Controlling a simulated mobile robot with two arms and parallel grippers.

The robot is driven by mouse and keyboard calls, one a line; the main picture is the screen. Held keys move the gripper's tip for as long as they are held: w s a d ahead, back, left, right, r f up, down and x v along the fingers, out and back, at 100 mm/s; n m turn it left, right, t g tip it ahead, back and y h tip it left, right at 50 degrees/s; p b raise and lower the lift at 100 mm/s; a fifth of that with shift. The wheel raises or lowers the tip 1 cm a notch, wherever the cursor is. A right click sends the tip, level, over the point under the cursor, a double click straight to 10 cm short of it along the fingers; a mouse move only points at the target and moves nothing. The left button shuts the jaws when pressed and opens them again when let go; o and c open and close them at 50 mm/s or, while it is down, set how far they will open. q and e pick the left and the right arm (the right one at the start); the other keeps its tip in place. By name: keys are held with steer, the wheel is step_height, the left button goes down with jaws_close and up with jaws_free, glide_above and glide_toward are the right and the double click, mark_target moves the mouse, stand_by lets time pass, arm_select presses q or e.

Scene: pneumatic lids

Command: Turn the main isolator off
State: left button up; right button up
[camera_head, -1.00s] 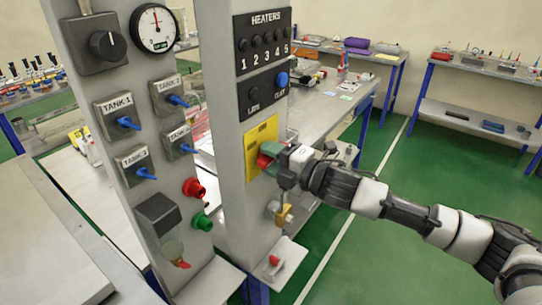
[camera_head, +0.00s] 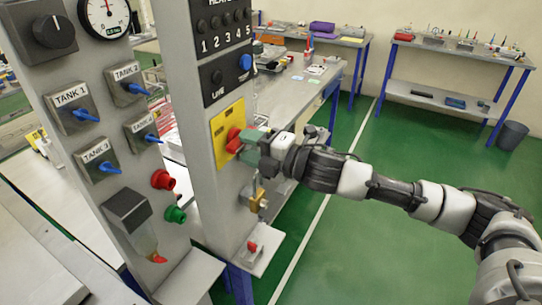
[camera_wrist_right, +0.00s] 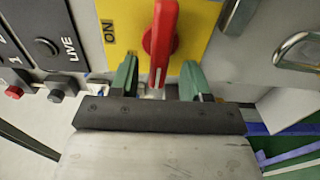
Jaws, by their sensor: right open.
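The main isolator is a red rotary handle (camera_head: 234,140) on a yellow plate (camera_head: 219,127), on the right-hand grey post. In the right wrist view the handle (camera_wrist_right: 160,40) runs up and down the picture, with the word ON on the plate to its left. My right gripper (camera_head: 252,147) is at the handle, its green fingers partly hiding it in the head view. In the wrist view its fingers (camera_wrist_right: 158,82) are open, one on each side of the handle's lower end, with gaps visible. My left gripper is out of view.
A brass padlock (camera_head: 258,201) hangs below the isolator, above a small shelf (camera_head: 262,258) with a red item. Heater knobs and a LIVE button (camera_wrist_right: 45,46) are on the same post. The left post carries tank switches and red and green buttons.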

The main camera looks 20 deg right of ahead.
steer(key=b+v, duration=0.3)
steer(key=v, duration=0.5)
